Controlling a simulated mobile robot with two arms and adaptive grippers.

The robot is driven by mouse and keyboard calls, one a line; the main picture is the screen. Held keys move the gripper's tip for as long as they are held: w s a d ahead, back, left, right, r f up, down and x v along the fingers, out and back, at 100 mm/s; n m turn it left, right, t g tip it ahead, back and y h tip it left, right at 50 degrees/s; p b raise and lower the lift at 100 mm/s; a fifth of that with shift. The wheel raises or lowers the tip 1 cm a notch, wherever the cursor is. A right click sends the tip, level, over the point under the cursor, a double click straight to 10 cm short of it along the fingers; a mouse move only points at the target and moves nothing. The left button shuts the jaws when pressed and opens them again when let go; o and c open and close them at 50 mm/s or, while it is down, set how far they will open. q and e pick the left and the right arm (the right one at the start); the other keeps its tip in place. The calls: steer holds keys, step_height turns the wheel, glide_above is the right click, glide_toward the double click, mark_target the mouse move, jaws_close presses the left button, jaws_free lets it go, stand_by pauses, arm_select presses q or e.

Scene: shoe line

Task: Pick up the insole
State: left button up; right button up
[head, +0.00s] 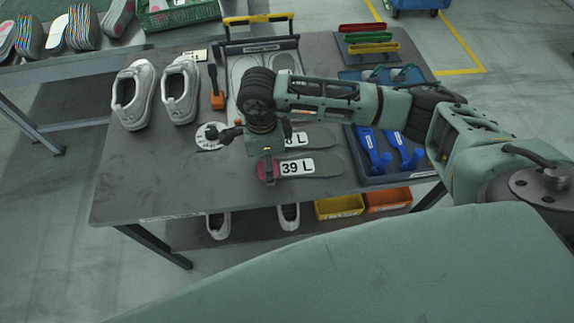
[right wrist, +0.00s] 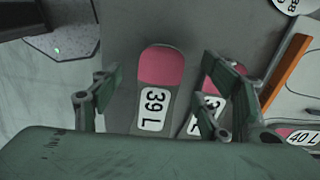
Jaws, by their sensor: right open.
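A grey insole with a pink end and a white "39 L" label (head: 325,166) lies flat on the table near its front edge. It also shows in the right wrist view (right wrist: 156,68), between the two fingers. A second grey insole (head: 318,136) lies just behind it, its label partly hidden by my right gripper. In the right wrist view this second insole (right wrist: 190,128) is partly covered by the right-hand finger. My right gripper (right wrist: 160,90) is open and empty above the "39 L" insole, near its pink end. My left gripper is in neither view.
White shoes (head: 180,92) stand at the table's left. A white disc (head: 209,137) lies beside my right gripper. A black tray with a yellow handle (head: 260,46) and a tray with blue tools (head: 390,152) flank my arm. The table's front left is clear.

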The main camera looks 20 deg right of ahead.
steer(key=shift+f, duration=1.3)
steer(key=c, duration=1.2)
steer(key=shift+r, duration=0.1)
